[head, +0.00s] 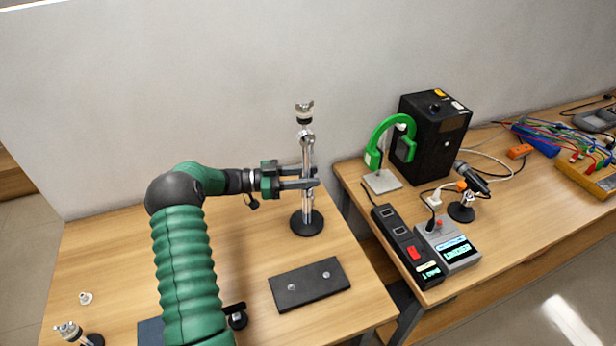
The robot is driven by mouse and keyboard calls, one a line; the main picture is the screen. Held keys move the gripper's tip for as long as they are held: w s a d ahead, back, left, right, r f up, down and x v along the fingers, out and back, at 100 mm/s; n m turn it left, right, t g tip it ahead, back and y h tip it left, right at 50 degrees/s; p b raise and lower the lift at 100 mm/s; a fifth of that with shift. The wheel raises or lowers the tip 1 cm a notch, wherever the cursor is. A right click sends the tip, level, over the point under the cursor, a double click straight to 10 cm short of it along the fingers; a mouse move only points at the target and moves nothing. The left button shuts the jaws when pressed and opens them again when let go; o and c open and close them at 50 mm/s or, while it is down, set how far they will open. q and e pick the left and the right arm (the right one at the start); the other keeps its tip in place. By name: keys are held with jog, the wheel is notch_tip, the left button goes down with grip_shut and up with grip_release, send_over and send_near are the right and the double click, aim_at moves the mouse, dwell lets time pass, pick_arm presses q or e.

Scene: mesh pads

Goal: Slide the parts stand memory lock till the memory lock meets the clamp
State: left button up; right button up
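The parts stand is a chrome post (308,158) upright on a round black base (307,223), on the left table. A metal fitting that looks like the clamp (306,138) sits on the upper post, below a pronged top piece (304,110). My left gripper (304,178) reaches in from the left, its two dark fingers at the post about midway up, below the clamp. The fingers hide that part of the post. I cannot make out the memory lock, or whether the fingers are closed on it. My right gripper is not in view.
A dark plate (309,285) with two small knobs lies in front of the stand. A small white part (86,298) lies at left. The right table (500,255), across a gap, holds a black box (436,135), a green device (390,140) and a microphone (472,180).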

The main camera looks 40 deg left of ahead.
pick_arm(q)
jog(key=shift+a+f, duration=0.15)
jog(key=shift+a, duration=0.05)
jog(key=shift+c, duration=1.1)
jog(key=shift+s+a, duration=0.1)
jog(key=shift+a, duration=0.05)
grip_shut()
jog(key=shift+d, duration=0.2)
jog(key=shift+a, duration=0.1)
